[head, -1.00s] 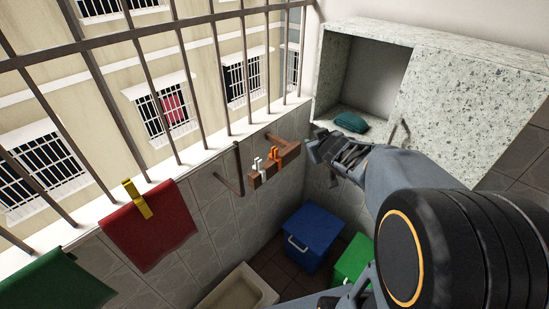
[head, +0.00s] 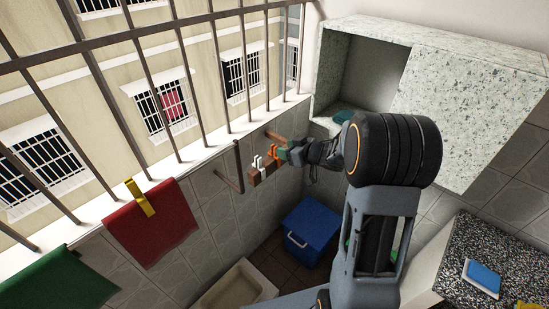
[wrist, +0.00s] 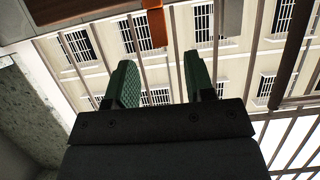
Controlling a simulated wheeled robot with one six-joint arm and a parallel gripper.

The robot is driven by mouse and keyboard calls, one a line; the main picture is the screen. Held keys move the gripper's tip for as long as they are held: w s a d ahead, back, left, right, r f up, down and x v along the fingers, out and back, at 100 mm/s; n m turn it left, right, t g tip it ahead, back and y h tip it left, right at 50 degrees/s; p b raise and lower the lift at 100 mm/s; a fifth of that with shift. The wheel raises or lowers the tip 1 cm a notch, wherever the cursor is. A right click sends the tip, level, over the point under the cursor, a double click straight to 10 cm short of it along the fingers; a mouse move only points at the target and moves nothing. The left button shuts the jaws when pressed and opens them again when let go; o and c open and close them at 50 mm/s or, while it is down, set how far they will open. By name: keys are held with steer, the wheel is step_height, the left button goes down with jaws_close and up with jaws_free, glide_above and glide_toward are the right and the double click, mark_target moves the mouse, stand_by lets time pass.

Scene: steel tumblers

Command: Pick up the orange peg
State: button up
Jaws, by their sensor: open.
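The orange peg (head: 274,152) is clipped on a brown wooden bar (head: 262,173) at the wall, beside a white peg (head: 257,163). In the head view my gripper (head: 288,151) is just right of the orange peg, which it partly covers. In the wrist view the orange peg (wrist: 156,28) shows beyond the green fingertips, in line with the gap between them. My gripper (wrist: 160,75) is open and nothing is between its fingers. I cannot tell how far the tips are from the peg.
A barred window (head: 130,35) runs along the wall. A red cloth (head: 150,228) with a yellow peg (head: 140,197) and a green cloth (head: 55,285) hang there. A speckled cabinet (head: 465,95) stands behind my arm. A blue bin (head: 312,230) and a sink (head: 238,288) are below.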

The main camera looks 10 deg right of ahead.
mark_target(275, 146)
steer(key=shift+p+x, duration=0.55)
steer(key=shift+x, duration=2.65)
steer(key=shift+r, duration=0.15)
jaws_close()
